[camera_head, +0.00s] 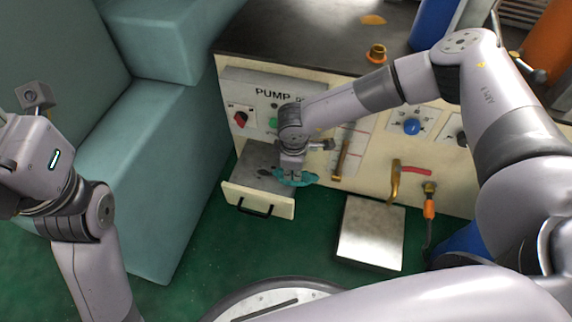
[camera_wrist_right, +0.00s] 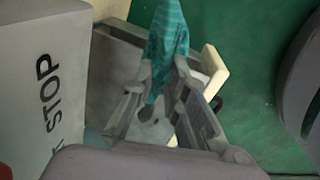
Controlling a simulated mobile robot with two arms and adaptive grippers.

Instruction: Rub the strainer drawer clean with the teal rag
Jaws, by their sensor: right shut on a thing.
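The strainer drawer (camera_head: 274,206) is pulled out from the lower left of the cream pump panel, with a cream front and a black handle. Its grey inside shows dark spots, and it also shows in the right wrist view (camera_wrist_right: 212,72). My right gripper (camera_head: 293,173) is over the right side of the drawer, pointing down. It is shut on the teal rag (camera_head: 302,180). In the right wrist view the striped rag (camera_wrist_right: 168,40) hangs between the fingertips (camera_wrist_right: 163,75). I cannot tell whether the rag touches the drawer. My left arm is at the left; its fingers are out of view.
The pump panel (camera_head: 376,172) carries a red knob (camera_head: 241,118), a blue knob (camera_head: 411,126) and brass levers (camera_head: 395,180). A metal plate (camera_head: 371,233) lies right of the drawer. A teal padded bench (camera_head: 150,165) stands close on the left. Green floor is free in front.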

